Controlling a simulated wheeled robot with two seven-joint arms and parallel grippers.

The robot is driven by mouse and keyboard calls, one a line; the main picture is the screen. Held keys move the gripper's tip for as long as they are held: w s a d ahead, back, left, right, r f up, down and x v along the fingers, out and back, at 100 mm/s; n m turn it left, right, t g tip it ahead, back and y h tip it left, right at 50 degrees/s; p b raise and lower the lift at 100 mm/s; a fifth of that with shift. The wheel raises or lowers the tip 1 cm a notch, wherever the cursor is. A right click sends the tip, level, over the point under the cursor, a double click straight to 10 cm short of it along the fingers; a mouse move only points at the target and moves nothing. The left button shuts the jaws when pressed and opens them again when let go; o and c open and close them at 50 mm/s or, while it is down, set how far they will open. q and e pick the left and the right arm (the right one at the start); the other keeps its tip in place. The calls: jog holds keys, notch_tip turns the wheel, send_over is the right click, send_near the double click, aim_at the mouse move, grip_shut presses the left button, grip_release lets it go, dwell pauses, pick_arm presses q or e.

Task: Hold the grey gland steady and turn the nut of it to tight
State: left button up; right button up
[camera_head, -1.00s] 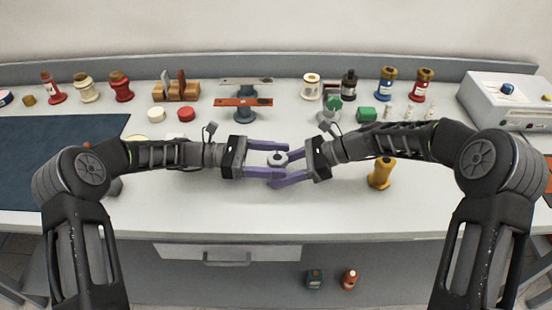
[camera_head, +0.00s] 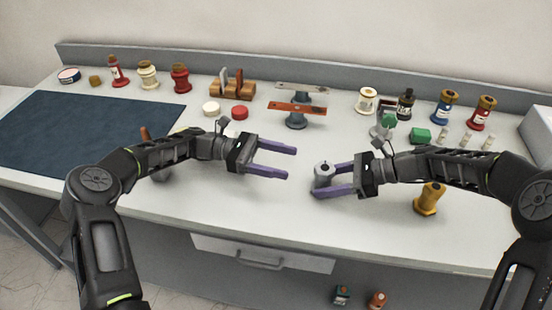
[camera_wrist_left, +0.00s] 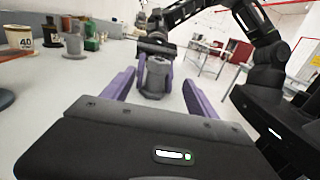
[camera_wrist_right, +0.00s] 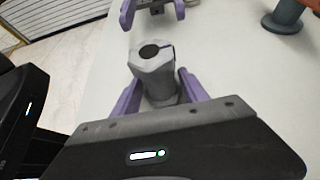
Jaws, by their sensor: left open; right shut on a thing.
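The grey gland (camera_head: 323,174) stands upright on the white bench, with a dark hole in its top. Its hexagonal nut (camera_wrist_right: 153,58) is the wider upper part in the right wrist view. My right gripper (camera_head: 318,180) is shut on the gland's body, a finger on either side. My left gripper (camera_head: 291,163) is open and empty, to the left of the gland and apart from it, its fingers pointing towards it. The left wrist view shows the gland (camera_wrist_left: 155,77) beyond and between the open left fingers.
A yellow bushing (camera_head: 429,198) stands right of my right gripper. Behind are an orange bar on a stand (camera_head: 297,112), a red lid (camera_head: 240,112), a green block (camera_head: 420,136) and several spools. A dark blue mat (camera_head: 80,135) covers the left. The bench front is clear.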

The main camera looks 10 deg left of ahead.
jog(key=shift+f, duration=0.15)
dwell(0.4)
jog(key=o, duration=1.1)
jog(key=shift+c, duration=0.2)
jog(key=v, duration=1.2)
jog(key=shift+s, duration=0.1)
